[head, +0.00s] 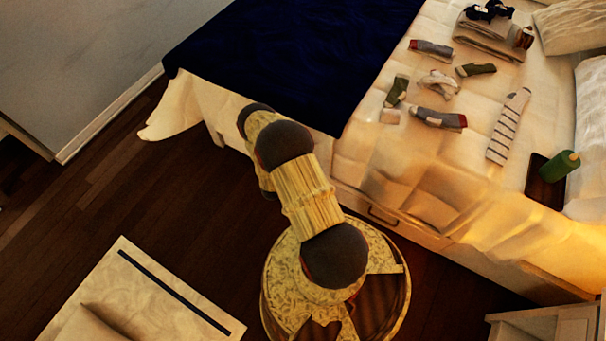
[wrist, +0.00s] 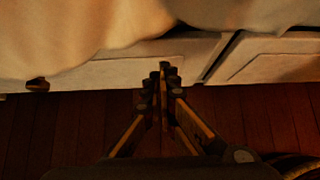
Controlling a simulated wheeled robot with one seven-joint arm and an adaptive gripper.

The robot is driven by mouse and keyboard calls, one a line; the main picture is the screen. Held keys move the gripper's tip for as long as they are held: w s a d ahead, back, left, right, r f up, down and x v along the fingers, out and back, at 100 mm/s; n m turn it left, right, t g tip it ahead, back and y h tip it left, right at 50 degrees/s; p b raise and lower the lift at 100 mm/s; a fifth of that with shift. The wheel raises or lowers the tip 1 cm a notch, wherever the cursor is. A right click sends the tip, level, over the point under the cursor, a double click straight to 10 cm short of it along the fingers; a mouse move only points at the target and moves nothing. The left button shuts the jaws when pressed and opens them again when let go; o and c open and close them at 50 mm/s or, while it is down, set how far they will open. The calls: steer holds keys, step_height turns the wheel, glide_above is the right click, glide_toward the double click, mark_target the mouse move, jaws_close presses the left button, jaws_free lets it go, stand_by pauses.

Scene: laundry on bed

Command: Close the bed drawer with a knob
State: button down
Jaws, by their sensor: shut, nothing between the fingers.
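In the wrist view, a pale drawer front (wrist: 120,70) runs along the bed's lower side, under the hanging sheet. A small dark knob (wrist: 37,85) shows at its left. A slanted gap separates this front from another panel (wrist: 275,62) on the right. How far the drawer stands out is hard to tell. My gripper (wrist: 163,70) is shut and empty, its fingertips in front of the drawer front, right of the knob. I cannot tell whether they touch it. In the head view my arm hides the gripper and part of the bed side.
The bed (head: 410,170) carries a dark blue blanket (head: 290,50), several socks and a green bottle (head: 560,165). A front with a bar handle (head: 382,215) shows right of my arm. A light rug or bench (head: 140,300) lies lower left. Wood floor is clear at left.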

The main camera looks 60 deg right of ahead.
steer(key=p+v, duration=0.4)
steer(key=v, duration=0.6)
steer(key=shift+a, duration=0.2)
